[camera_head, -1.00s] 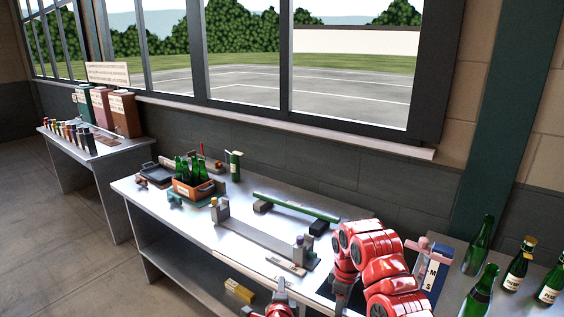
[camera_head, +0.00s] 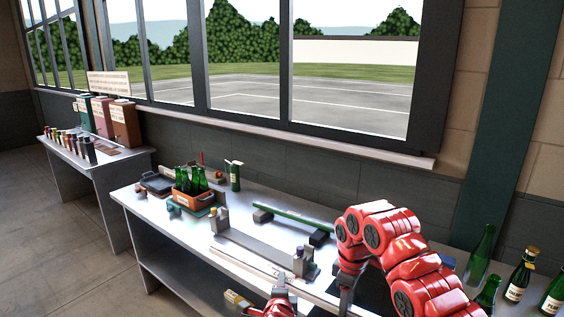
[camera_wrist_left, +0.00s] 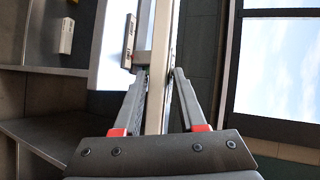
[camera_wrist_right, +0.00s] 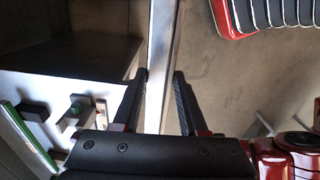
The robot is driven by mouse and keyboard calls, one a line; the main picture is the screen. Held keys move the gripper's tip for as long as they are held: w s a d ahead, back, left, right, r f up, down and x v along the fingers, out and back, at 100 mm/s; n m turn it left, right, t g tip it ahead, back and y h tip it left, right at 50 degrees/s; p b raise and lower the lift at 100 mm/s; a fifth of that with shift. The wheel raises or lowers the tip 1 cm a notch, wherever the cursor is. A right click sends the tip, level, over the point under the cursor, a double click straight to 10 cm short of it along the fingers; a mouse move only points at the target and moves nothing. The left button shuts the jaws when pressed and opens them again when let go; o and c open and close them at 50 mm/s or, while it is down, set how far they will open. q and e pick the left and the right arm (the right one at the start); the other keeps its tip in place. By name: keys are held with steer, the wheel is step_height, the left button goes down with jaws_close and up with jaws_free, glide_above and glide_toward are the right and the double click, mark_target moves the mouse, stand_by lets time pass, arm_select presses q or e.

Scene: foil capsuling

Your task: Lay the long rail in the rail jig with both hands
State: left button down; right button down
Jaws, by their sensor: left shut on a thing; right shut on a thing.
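The long rail (camera_head: 245,264) is a pale, straight metal bar. It runs slantwise along the front of the workbench, in front of the rail jig. My left gripper (camera_head: 279,292) is shut on the rail, which passes between its fingers in the left wrist view (camera_wrist_left: 159,90). My right gripper (camera_head: 346,287) is shut on the rail farther right; the bar also runs between its fingers in the right wrist view (camera_wrist_right: 160,75). The rail jig (camera_head: 255,245) is a grey strip with an upright block at each end. The rail appears apart from it; its exact height is unclear.
A green bar (camera_head: 290,216) lies on dark supports behind the jig. An orange crate of green bottles (camera_head: 194,196) stands at the bench's left. Green bottles (camera_head: 480,252) stand at right. A yellow box (camera_head: 238,299) sits below the bench front.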

arm_select(q)
steer(key=shift+s+a+r, duration=0.1)
steer(key=shift+r, duration=0.4)
arm_select(e)
steer(key=shift+d+r, duration=0.1)
steer(key=shift+r, duration=0.45)
arm_select(q)
steer(key=shift+r, duration=0.1)
